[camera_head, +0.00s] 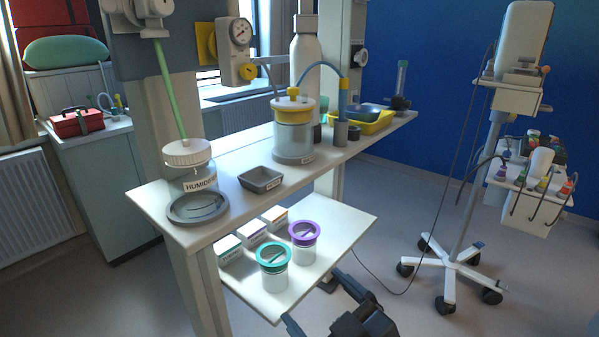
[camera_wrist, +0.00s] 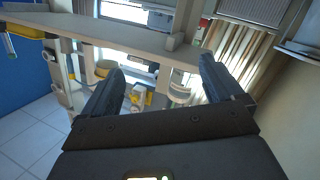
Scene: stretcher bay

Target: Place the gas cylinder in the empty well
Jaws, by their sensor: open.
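A tall white cylinder with a rounded shoulder (camera_head: 304,62), which looks like the gas cylinder, stands upright at the back of the upper shelf. Its lower part is partly hidden by a jar and tubing. A round grey ring (camera_head: 184,216) lies at the shelf's front left corner, by the humidifier jar (camera_head: 192,179). I cannot tell for sure whether it is the empty well. My gripper (camera_head: 316,298) is low at the bottom of the head view, beside the lower shelf. In the wrist view its two dark fingers (camera_wrist: 163,68) are apart with nothing between them.
The upper shelf (camera_head: 235,203) holds a yellow-lidded jar (camera_head: 293,136), a small grey tray (camera_head: 261,181) and a yellow tray (camera_head: 372,126). The lower shelf (camera_head: 335,226) holds teal-ringed (camera_head: 273,266) and purple-ringed (camera_head: 303,240) canisters and several boxes. A wheeled stand (camera_head: 452,252) is at right.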

